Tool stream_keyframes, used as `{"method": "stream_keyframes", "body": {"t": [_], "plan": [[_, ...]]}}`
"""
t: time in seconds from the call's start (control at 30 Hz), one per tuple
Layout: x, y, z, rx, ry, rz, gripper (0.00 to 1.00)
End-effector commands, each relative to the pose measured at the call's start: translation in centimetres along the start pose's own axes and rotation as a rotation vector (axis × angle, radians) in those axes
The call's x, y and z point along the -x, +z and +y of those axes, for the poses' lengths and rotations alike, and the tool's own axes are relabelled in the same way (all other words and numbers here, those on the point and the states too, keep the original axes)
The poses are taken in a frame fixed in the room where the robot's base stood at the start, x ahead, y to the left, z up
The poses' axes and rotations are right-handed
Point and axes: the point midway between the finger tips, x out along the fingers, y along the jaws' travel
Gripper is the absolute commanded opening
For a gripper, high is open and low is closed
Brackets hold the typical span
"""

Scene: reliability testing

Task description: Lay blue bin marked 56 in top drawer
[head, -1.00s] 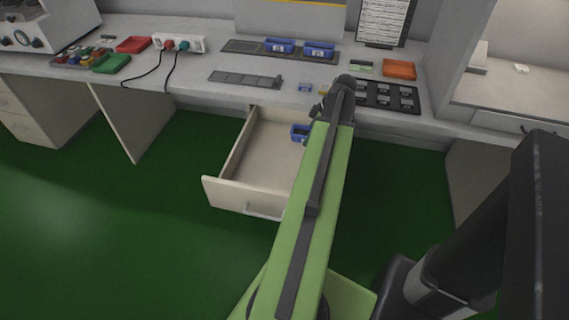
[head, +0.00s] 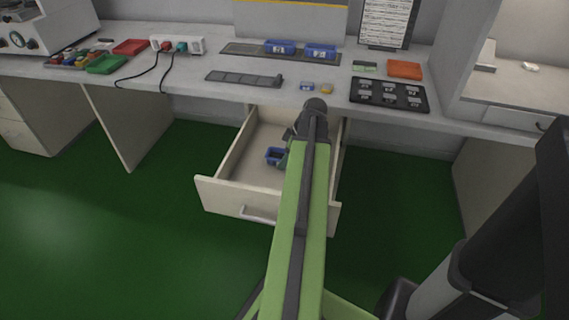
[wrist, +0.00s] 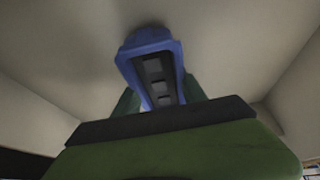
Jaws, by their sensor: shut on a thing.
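A blue bin (head: 272,155) is in my gripper (head: 284,158), over the inside of the open top drawer (head: 238,171). In the wrist view the blue bin (wrist: 149,52) is between the fingers (wrist: 160,98) with dark square pieces inside it. The pale drawer floor (wrist: 235,45) lies beyond it. I cannot tell whether the bin touches the floor. The bin's number does not show. My arm hides the right part of the drawer in the head view.
Two more blue bins (head: 281,47) stand on a dark tray at the back of the bench (head: 215,67). A black tray (head: 389,94) and an orange tray (head: 404,69) are at the right. The drawer's left side and front floor are clear.

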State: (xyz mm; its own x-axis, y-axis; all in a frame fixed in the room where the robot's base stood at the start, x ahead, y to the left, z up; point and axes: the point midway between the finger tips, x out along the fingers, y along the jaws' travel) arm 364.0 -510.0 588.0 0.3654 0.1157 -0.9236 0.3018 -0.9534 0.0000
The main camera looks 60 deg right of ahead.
Motion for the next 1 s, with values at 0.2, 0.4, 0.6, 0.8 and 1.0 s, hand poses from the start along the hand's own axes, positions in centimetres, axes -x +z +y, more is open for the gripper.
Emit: {"method": "stream_keyframes", "body": {"t": [0.2,0.4,0.6,0.8,1.0], "plan": [[-0.1,0.1,0.0,0.000,0.000,0.000,0.00],[-0.1,0.1,0.0,0.000,0.000,0.000,0.70],[-0.1,0.1,0.0,-0.001,0.000,0.000,0.71],[0.4,-0.1,0.0,-0.001,0.000,0.000,0.71],[3.3,-0.3,0.0,-0.002,0.000,0.000,0.71]]}}
